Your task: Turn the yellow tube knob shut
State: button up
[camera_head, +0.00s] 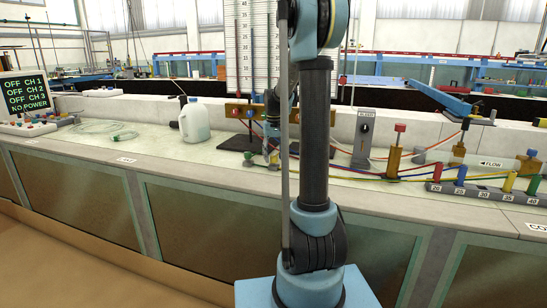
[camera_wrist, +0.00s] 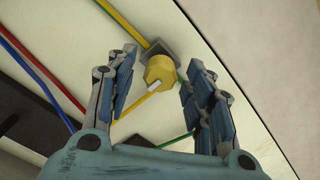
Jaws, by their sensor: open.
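The yellow knob (camera_wrist: 160,71) sits on a small grey block (camera_wrist: 161,48) in the wrist view, with a pale mark on its near side. A yellow tube (camera_wrist: 122,22) runs to the block and a yellow length continues below the knob. My gripper (camera_wrist: 162,60) is open, with one finger left of the knob and one right of it. Gaps show between both fingers and the knob, so it is not gripped. In the head view my arm stands in front of the bench and partly hides the gripper and the area around the knob.
Red (camera_wrist: 27,52) and blue tubes (camera_wrist: 38,75) run left of my gripper. Dark plates (camera_wrist: 42,122) lie at lower left. A white jug (camera_head: 195,121) stands left on the bench, and a grey valve box (camera_head: 363,140) stands right. Colored pegs and tubes crowd the right side.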

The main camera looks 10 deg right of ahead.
jog(key=c, duration=1.1)
